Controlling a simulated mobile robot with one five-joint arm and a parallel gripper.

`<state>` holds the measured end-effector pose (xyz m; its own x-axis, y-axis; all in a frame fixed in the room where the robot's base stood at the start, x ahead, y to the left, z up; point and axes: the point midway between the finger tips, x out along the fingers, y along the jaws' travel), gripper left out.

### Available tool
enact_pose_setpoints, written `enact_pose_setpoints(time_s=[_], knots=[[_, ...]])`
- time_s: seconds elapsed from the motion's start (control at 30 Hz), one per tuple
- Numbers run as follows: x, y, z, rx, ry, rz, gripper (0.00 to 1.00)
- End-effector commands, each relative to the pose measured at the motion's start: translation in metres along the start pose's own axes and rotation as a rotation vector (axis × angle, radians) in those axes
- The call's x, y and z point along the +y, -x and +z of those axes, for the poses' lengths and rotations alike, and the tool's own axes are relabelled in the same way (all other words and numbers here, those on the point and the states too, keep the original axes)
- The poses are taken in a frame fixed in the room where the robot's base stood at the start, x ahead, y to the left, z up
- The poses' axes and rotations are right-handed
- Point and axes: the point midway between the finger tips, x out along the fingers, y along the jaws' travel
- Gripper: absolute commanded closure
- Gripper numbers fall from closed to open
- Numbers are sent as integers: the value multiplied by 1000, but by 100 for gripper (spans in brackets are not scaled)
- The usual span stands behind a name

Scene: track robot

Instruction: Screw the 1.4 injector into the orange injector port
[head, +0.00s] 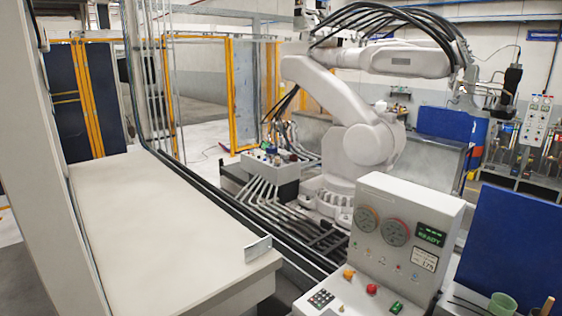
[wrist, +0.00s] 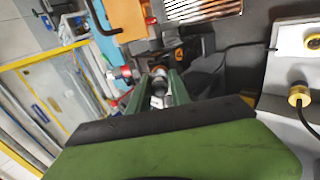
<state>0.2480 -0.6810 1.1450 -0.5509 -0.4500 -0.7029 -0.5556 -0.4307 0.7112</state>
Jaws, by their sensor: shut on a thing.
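In the wrist view, my gripper (wrist: 162,82) has two green fingers closed around a small silver cylindrical piece, which looks like the injector (wrist: 158,88). No 1.4 marking can be read on it. Just beyond the fingertips is a dark fitting with an orange ring (wrist: 160,69), possibly the orange injector port. I cannot tell whether the injector touches it or sits in it. My gripper and the injector cannot be made out in the head view.
In the wrist view, a red knob (wrist: 126,73) and an orange block (wrist: 128,20) lie left of the fingers. A brass connector (wrist: 298,95) with a cable is at right. The head view shows a large white robot arm (head: 365,145), a control console (head: 400,235) and a bare bench (head: 150,220).

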Motion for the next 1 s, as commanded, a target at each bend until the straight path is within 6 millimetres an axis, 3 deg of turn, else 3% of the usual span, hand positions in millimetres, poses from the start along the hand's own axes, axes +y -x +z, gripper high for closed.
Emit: enact_pose_setpoints(time_s=[0.5,1.0], knots=[[0,-1,0,-5,-953,1,100],[0,-1,0,-6,-1041,1,100]])
